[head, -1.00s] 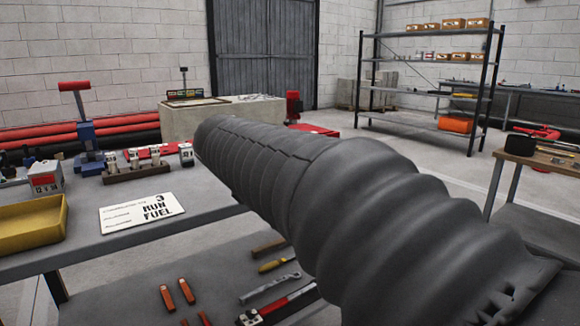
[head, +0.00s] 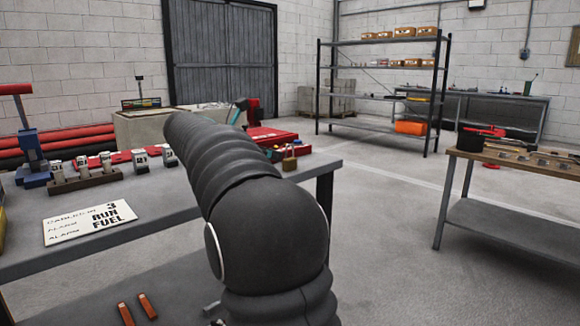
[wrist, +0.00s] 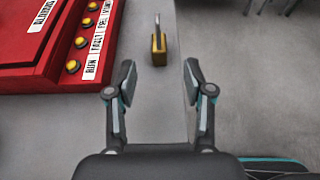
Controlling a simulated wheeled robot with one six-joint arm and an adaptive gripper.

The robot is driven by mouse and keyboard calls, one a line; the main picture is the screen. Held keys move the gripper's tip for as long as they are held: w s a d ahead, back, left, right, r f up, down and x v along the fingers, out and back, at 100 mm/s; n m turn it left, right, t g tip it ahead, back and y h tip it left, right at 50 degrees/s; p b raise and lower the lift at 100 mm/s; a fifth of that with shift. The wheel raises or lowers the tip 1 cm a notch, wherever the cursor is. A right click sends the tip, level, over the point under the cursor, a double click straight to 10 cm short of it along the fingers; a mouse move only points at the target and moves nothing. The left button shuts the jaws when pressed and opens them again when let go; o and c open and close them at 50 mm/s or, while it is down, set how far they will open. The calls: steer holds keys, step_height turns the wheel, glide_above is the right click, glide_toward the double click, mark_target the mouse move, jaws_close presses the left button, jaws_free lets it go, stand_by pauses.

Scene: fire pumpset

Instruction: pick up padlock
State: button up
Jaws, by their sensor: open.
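The padlock (wrist: 159,50) has a brass-yellow body and a grey shackle. It stands upright on the grey bench top, near the bench's edge. In the head view the padlock (head: 290,161) shows just right of my arm, near the bench's right end. My gripper (wrist: 161,80) is open and empty in the wrist view. The padlock lies in line with the gap between its fingertips and beyond them, untouched. In the head view my arm hides most of the gripper; only a small part shows past it.
A red panel (wrist: 45,45) with yellow buttons and white labels lies left of the padlock. The bench edge is close on the padlock's right, with open floor (head: 370,220) beyond.

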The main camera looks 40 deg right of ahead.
mark_target(286, 159)
steer(key=shift+b+x, duration=0.6)
steer(key=shift+x, duration=3.3)
steer(key=shift+w, duration=0.1)
jaws_close()
